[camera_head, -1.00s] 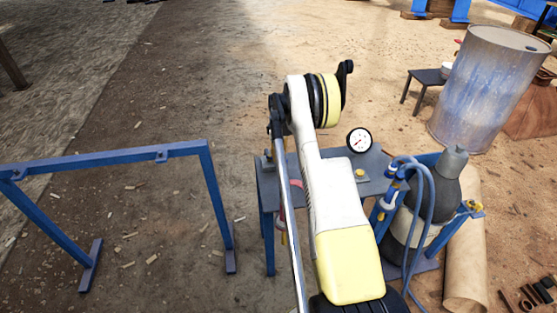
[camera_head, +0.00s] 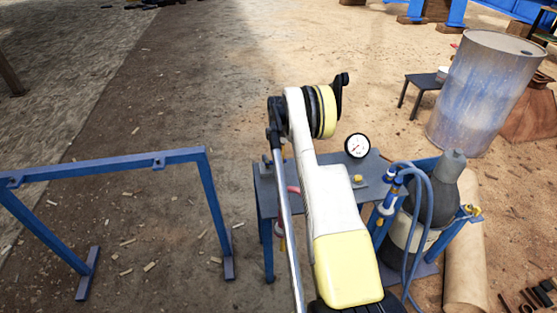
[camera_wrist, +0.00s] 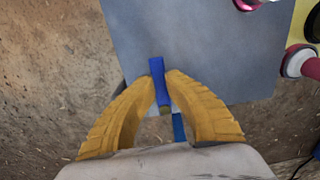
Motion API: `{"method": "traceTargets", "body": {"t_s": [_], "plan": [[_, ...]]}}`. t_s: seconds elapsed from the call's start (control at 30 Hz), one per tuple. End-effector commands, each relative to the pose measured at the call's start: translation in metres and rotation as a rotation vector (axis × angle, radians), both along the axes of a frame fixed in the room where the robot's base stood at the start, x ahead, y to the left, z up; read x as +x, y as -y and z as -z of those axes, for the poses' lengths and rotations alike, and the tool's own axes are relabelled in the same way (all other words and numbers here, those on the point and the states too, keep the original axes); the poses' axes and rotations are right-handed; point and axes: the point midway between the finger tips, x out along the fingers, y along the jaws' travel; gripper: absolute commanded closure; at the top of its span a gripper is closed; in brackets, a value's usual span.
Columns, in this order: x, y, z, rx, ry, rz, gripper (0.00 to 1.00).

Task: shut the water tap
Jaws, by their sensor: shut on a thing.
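In the wrist view, a short blue handle (camera_wrist: 157,66), which looks like the tap's, stands near the edge of a grey plate. My gripper (camera_wrist: 162,90) has its two orange fingers closed around the handle, one on each side, with its top sticking out between the tips. A narrow blue piece (camera_wrist: 178,127) shows below it, between the fingers. The tap's body is hidden, so I cannot tell how far it is turned. In the head view my arm covers the gripper and the handle.
The grey table (camera_head: 267,190) carries a round gauge (camera_head: 357,146). Blue hoses (camera_head: 428,215) and a grey cylinder (camera_head: 446,180) stand right of my arm. A blue frame (camera_head: 110,163) is at left, a rusty drum (camera_head: 483,95) at back right. Bare ground lies behind the table.

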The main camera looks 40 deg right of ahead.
Motion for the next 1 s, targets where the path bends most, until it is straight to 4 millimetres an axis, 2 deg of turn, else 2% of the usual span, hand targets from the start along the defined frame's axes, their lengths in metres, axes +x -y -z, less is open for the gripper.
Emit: {"method": "traceTargets", "body": {"t_s": [0.4, 0.43, 0.5, 0.83, 1.0], "plan": [[0.000, -0.001, 0.002, 0.001, 0.000, -0.006, 1.00], [0.000, -0.001, 0.002, 0.001, 0.000, -0.006, 0.78], [0.000, -0.001, 0.002, 0.001, 0.000, -0.006, 0.60], [0.000, 0.000, -0.002, 0.000, 0.000, -0.005, 0.60], [0.000, 0.000, -0.024, 0.000, 0.000, -0.005, 0.60]]}}
